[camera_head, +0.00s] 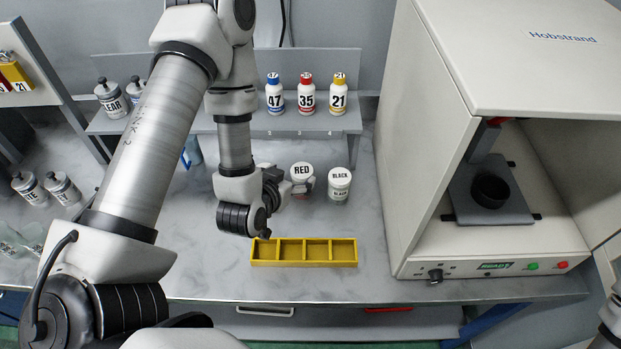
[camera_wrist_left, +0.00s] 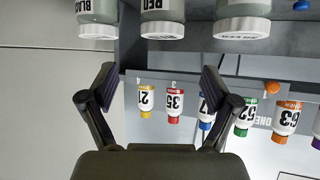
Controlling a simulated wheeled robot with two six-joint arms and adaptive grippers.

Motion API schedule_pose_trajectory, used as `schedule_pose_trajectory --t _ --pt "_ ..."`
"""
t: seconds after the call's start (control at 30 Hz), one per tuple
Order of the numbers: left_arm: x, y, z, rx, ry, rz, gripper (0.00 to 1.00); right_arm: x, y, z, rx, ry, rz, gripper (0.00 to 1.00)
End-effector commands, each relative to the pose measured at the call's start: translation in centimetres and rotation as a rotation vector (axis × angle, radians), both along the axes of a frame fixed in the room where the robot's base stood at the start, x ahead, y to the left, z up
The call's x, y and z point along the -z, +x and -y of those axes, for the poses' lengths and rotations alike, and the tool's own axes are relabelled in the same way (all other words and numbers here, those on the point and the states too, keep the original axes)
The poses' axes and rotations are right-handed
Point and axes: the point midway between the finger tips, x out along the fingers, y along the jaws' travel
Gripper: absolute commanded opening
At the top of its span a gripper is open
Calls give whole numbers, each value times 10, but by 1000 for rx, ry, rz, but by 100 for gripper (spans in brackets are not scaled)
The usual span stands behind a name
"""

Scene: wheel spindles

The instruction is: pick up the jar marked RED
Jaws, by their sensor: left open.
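The jar marked RED (camera_head: 302,172) has a white lid with RED on it and stands on the bench, its lower part hidden by my left gripper. In the left wrist view, which is upside down, the RED jar (camera_wrist_left: 162,22) is at the top middle, between the BLACK jar (camera_wrist_left: 96,18) and another white-lidded jar (camera_wrist_left: 242,20). The BLACK jar (camera_head: 340,184) is just right of it in the head view. My left gripper (camera_head: 288,188) is open, in front of the RED jar. In the left wrist view, its fingers (camera_wrist_left: 157,80) are apart with nothing between them. My right gripper is out of view.
A yellow tray (camera_head: 304,264) with several compartments lies in front of the jars. Numbered bottles (camera_head: 307,95) stand on the shelf (camera_head: 320,123) behind. A white cabinet (camera_head: 420,150) with a black cup (camera_head: 490,190) inside stands at right. Stoppered bottles (camera_head: 110,98) stand at left.

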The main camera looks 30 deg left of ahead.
Motion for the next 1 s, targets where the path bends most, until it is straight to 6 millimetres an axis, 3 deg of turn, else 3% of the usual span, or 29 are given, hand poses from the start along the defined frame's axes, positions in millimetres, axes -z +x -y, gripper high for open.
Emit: schedule_pose_trajectory --t 0.03,0.1,0.23,0.4,0.57,0.7,0.97,1.0 --pt "18 0 0 0 0 -1 88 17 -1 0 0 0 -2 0" --pt "27 -1 0 1 -1 -1 88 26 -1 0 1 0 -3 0" --pt "37 2 0 1 0 0 88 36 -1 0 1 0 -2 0" --pt "45 21 -4 1 0 4 88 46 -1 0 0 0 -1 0" --pt "42 43 -10 0 1 1 88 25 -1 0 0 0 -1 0" --pt "56 65 -14 2 2 -2 88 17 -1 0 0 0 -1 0" --pt "62 70 -15 1 -1 -3 88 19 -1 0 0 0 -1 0" --pt "62 70 -15 1 -1 -3 77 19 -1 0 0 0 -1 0"
